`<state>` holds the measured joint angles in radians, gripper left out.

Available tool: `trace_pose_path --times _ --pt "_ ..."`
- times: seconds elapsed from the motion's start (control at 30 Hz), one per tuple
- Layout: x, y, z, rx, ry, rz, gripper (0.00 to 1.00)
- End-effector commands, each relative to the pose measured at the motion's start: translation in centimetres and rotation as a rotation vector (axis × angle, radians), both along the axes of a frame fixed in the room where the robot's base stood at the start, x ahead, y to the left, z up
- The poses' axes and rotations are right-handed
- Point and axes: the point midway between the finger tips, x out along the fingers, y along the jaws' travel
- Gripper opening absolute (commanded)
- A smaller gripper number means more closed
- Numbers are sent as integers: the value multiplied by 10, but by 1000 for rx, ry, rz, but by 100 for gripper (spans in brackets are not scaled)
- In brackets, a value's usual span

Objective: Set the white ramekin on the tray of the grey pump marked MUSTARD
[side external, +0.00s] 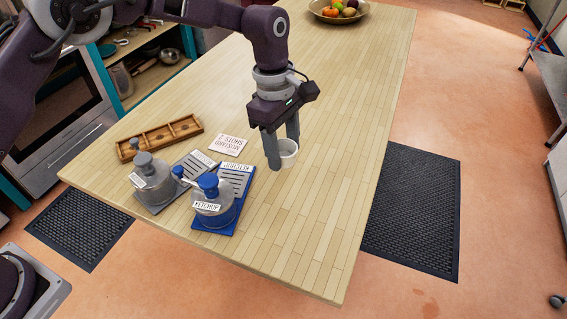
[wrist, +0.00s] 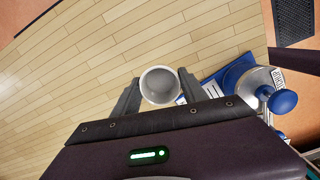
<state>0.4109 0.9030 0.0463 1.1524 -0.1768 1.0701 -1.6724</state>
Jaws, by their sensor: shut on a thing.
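The white ramekin (side external: 287,153) is between the fingers of my gripper (side external: 282,152), over the wooden counter and right of the pumps. In the wrist view the ramekin (wrist: 159,85) shows its open, empty inside, with a finger of my gripper (wrist: 158,92) on each side. I cannot tell whether its base touches the counter. The grey pump (side external: 152,179) stands at the left on a grey base. Its slotted tray (side external: 192,168) extends toward the back right; the pump's label is too small to read here.
A blue pump marked KETCHUP (side external: 213,205) with its own tray (side external: 235,180) stands between the ramekin and the grey pump. A card (side external: 229,145) and a wooden divided box (side external: 160,137) lie behind. A fruit bowl (side external: 338,12) is at the far end. The right counter is clear.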

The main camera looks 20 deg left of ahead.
Motion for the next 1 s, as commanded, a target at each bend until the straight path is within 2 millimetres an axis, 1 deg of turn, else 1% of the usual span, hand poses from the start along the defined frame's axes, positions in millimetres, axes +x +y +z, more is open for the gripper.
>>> trace_pose_path --times 0.03,0.1,0.2,0.37,0.43,0.47,0.53,0.63,0.67,0.7,0.77,0.8,0.9,1.0 --pt "1 0 13 -1 -5 1 3" --pt "1 0 27 -2 -3 0 3" --pt "1 0 42 0 -2 1 3" --pt "0 3 48 2 0 -7 3" --pt "0 13 49 6 -1 -43 3" --pt "-1 20 50 8 -4 -69 3" --pt "-2 41 51 16 -8 -155 3" --pt "-10 82 54 27 -10 -322 3" --pt "-14 95 55 29 -9 -377 3" --pt "-20 113 56 30 -8 -455 3" --pt "-31 138 57 29 -6 -572 3" --pt "-39 154 58 26 -4 -650 3" --pt "-58 183 59 15 0 -812 3" --pt "-70 198 59 5 0 -912 3"
